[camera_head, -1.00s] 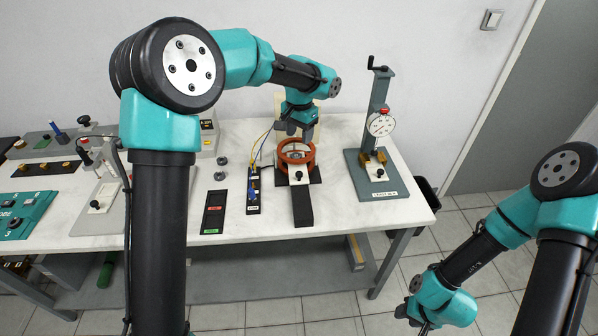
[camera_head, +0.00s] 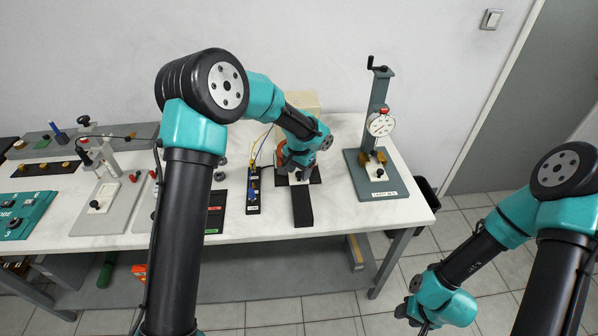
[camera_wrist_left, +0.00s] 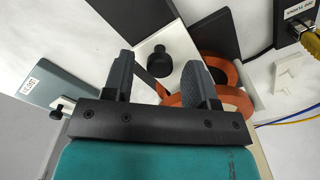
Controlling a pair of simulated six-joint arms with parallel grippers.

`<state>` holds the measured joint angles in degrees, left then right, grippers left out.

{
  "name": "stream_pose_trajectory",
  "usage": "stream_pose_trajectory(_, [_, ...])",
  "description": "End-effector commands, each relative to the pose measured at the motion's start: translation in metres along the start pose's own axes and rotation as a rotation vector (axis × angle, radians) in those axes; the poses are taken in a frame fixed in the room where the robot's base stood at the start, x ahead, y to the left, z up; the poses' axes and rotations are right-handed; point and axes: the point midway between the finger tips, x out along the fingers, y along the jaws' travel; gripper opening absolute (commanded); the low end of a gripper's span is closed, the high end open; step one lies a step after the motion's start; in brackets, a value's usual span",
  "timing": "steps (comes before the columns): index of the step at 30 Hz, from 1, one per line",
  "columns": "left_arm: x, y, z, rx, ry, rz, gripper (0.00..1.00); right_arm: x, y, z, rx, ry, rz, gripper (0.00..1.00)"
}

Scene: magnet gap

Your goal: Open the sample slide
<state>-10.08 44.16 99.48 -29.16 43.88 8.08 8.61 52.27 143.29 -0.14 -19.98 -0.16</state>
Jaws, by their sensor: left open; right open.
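The sample slide is a white plate with a black knob (camera_wrist_left: 160,62) in the left wrist view. A sliver of the white plate (camera_head: 296,181) shows under my left gripper in the head view. My left gripper (camera_head: 297,176) is open above the slide. In the left wrist view its two fingers (camera_wrist_left: 158,75) stand on either side of the knob, with gaps showing. I cannot tell whether the tips are down at the knob's height. An orange coil ring (camera_wrist_left: 222,68) lies beside the right finger. My right gripper (camera_head: 420,324) hangs open in front of the table, low at the right.
A black rail (camera_head: 302,207) runs toward the table's front edge from the slide. A dial gauge stand (camera_head: 378,130) stands to the right. A black switch strip (camera_head: 253,192) with wires lies to the left. White bare tabletop (camera_head: 335,200) separates the rail from the gauge stand.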

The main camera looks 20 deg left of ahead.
Motion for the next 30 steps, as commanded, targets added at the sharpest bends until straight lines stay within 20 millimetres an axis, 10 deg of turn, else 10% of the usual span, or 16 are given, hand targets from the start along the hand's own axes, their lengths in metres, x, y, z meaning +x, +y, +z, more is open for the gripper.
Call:
stream_pose_trajectory(10, [0.0045, 0.0002, -0.0001, 0.001, 0.001, 0.0, 0.52, 0.0, 0.0, 0.0, 0.0, 0.0, 0.0, 0.43])
stream_pose_trajectory(30, [0.0042, 0.0002, -0.0001, 0.001, 0.0, 0.0, 0.0, 0.0, 0.0, 0.0, 0.0, 0.0, 0.0, 0.43])
